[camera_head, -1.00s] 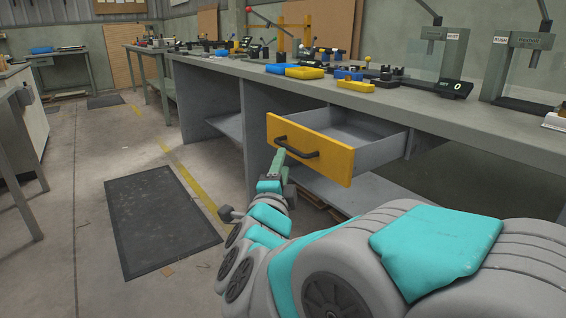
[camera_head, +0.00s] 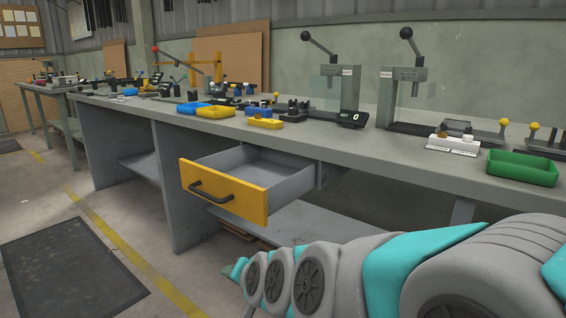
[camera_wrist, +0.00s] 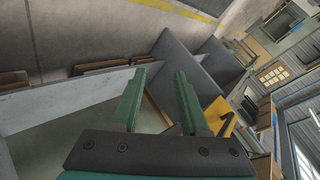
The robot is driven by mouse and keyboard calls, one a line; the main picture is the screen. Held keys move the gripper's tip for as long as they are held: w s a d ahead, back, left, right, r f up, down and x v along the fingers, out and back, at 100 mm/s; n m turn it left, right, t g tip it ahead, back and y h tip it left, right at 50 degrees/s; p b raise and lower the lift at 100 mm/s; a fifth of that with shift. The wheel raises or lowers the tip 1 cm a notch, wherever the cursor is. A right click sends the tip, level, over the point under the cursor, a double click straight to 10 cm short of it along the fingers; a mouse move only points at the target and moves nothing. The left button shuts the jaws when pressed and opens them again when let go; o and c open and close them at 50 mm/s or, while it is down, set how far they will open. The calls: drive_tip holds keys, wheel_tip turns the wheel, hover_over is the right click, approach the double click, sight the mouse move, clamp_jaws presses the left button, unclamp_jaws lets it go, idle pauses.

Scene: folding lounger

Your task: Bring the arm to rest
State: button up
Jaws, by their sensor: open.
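My gripper (camera_wrist: 160,95) shows in the wrist view as two green fingers held apart with nothing between them. In the head view only a small green part of my arm's end shows at the lower middle; my fingertips cannot be made out there. The yellow-fronted drawer (camera_head: 222,190) stands pulled out and empty under the workbench. Its black handle (camera_head: 211,194) is clear of my gripper.
The long grey workbench (camera_head: 350,150) carries blue and yellow trays, lever presses and a green tray (camera_head: 522,168). Grey panels and a lower shelf (camera_head: 300,225) are under it. A dark mat (camera_head: 70,270) lies on the open floor at the left.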

drive_tip(key=s+d+f+n+g+h, duration=0.1)
drive_tip(key=s+d+f+g+h, duration=0.1)
drive_tip(key=s+d, duration=0.6)
drive_tip(key=s+d+f+n+g+h+p, duration=0.1)
drive_tip(key=s+d+f+g, duration=0.1)
drive_tip(key=s+d+g, duration=0.3)
drive_tip(key=s+d+f+n+g+h+p, duration=0.1)
drive_tip(key=s+d+f+g+h, duration=0.1)
drive_tip(key=s+d, duration=0.9)
drive_tip(key=s+g, duration=0.1)
drive_tip(key=s, duration=0.2)
drive_tip(key=shift+s+d+n+g+h, duration=0.2)
drive_tip(key=shift+s+n+g+h, duration=0.1)
drive_tip(key=shift+s+n+g, duration=0.1)
drive_tip(key=shift+w, duration=0.1)
